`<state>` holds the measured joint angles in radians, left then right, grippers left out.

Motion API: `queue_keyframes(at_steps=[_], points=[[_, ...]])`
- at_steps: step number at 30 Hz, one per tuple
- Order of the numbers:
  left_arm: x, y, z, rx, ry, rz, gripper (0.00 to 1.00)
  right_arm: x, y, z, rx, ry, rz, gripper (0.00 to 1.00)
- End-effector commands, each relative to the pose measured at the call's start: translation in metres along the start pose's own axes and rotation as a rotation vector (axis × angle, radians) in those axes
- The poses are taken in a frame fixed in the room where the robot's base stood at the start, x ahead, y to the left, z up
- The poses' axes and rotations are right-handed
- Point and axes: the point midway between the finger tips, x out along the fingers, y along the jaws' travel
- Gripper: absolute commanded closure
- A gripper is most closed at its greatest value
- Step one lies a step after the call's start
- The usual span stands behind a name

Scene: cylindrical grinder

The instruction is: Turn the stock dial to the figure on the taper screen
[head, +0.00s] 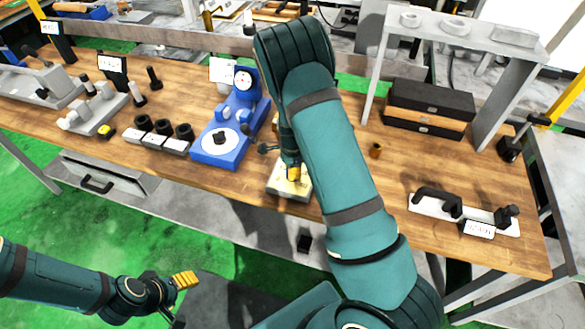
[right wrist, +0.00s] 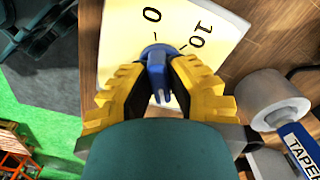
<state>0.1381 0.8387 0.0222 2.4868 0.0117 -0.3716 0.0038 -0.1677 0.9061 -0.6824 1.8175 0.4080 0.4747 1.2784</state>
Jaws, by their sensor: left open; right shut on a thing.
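The stock dial is a pale yellow plate (right wrist: 118,40) with a blue knob (right wrist: 157,62). In the right wrist view the figures 0 and 10 show beyond the knob, with tick marks by them. My right gripper (right wrist: 158,92) is shut on the knob, one yellow finger on each side. The fingers hide the rest of the scale, and I cannot tell the knob's exact setting. In the head view the dial plate (head: 288,188) is partly behind my right gripper (head: 292,172). A blue label reading TAPER (right wrist: 301,150) is cut off, and I see no figure. My left gripper (head: 188,288) is open and empty.
A blue gauge stand (head: 216,158) is left of the dial on the wooden bench. Black rings (head: 164,127) lie further left. A grey cylinder (right wrist: 270,97) stands near the dial. A small brass piece (head: 375,150) and a white handled plate (head: 432,205) are to the right.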

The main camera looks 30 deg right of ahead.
Motion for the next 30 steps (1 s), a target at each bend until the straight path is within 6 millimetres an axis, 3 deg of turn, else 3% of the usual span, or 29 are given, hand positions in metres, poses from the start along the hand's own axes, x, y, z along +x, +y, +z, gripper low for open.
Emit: queue_keyframes(at_steps=[11, 12, 14, 15, 25, 30], points=[[0.000, 0.000, 0.000, 0.000, 0.000, 0.000, 0.40, 0.002, 0.002, 0.000, 0.005, 0.000, 0.006, 1.00], [0.000, 0.000, 0.000, 0.000, 0.000, 0.000, 0.40, 0.002, 0.002, 0.000, 0.005, 0.000, 0.006, 0.79], [0.000, 0.000, 0.000, 0.000, 0.000, 0.000, 0.40, 0.002, 0.002, 0.000, 0.005, 0.000, 0.006, 0.58], [0.000, 0.000, 0.000, 0.000, 0.000, 0.000, 0.40, 0.002, 0.002, 0.000, 0.005, 0.000, 0.005, 0.54], [0.000, 0.000, 0.000, 0.000, -0.001, 0.000, 0.40, -0.002, 0.000, 0.000, 0.004, 0.000, 0.001, 0.54], [0.000, 0.000, 0.000, 0.000, 0.000, 0.000, 0.40, -0.023, -0.001, 0.001, 0.004, -0.001, -0.003, 0.54]])
